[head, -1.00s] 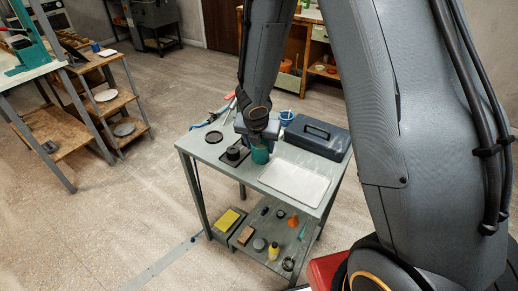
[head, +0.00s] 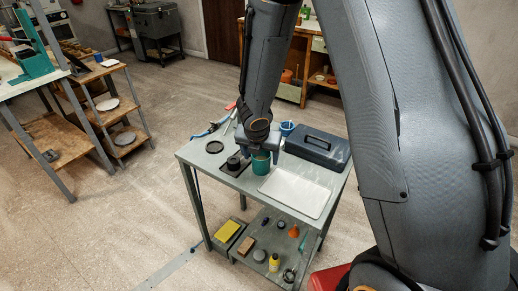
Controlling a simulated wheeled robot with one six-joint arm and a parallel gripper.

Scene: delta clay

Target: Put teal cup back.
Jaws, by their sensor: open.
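The teal cup (head: 261,164) stands upright on the grey work table, beside the left corner of a pale tray (head: 296,191). My gripper (head: 262,151) is over the cup with its jaws open. The jaws are close to the cup's rim, partly covering its top. I cannot tell whether the fingers touch it.
The table (head: 222,166) also holds a black ring (head: 214,147), a dark round piece on a square base (head: 234,164), a blue cup (head: 287,128) and a dark toolbox (head: 317,146). Small items lie on the lower shelf (head: 262,244). A wooden shelf unit (head: 128,92) stands left.

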